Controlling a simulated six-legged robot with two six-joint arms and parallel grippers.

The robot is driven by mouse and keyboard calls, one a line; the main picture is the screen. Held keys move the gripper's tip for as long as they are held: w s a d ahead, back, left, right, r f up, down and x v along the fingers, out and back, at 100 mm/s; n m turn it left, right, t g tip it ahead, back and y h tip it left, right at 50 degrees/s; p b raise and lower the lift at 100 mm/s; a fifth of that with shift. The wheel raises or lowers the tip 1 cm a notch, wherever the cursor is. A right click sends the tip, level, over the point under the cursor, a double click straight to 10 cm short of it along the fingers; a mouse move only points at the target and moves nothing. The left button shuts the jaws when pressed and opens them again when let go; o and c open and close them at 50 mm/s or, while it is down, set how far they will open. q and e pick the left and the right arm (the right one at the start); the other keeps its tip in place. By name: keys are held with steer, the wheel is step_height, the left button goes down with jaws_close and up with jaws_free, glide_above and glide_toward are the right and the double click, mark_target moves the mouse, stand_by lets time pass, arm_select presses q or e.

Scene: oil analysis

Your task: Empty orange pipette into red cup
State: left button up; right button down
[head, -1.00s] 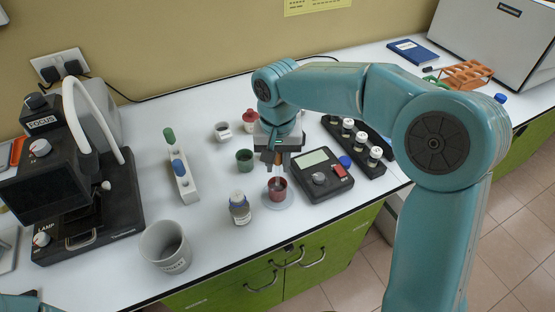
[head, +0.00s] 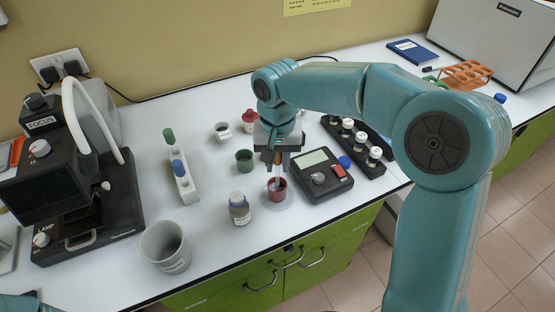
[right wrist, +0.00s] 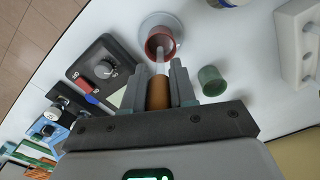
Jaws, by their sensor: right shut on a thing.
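My right gripper (head: 278,160) is shut on the orange pipette (right wrist: 159,93), just behind and above the red cup. The pipette's orange body shows between the fingers in the right wrist view, and its pale tip points into the cup's mouth. The red cup (head: 281,194) stands upright on a pale round dish (head: 287,204) near the front edge of the bench. The cup (right wrist: 151,42) also shows at the top of the right wrist view. Whether the tip touches the cup, and any liquid inside, I cannot tell. My left gripper is out of view.
A dark device with a display (head: 322,180) stands close on the right, beside a black vial rack (head: 352,146). A large grey beaker (head: 165,247) stands farther left.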

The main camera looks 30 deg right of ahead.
steer(key=shift+r+p, duration=1.25)
steer(key=shift+r, duration=0.25)
steer(key=c, duration=1.7)
jaws_free()
steer(key=shift+o, duration=0.2)
steer(key=shift+r+p, duration=1.35)
steer(key=shift+r, duration=0.2)
steer(key=shift+f, duration=0.1)
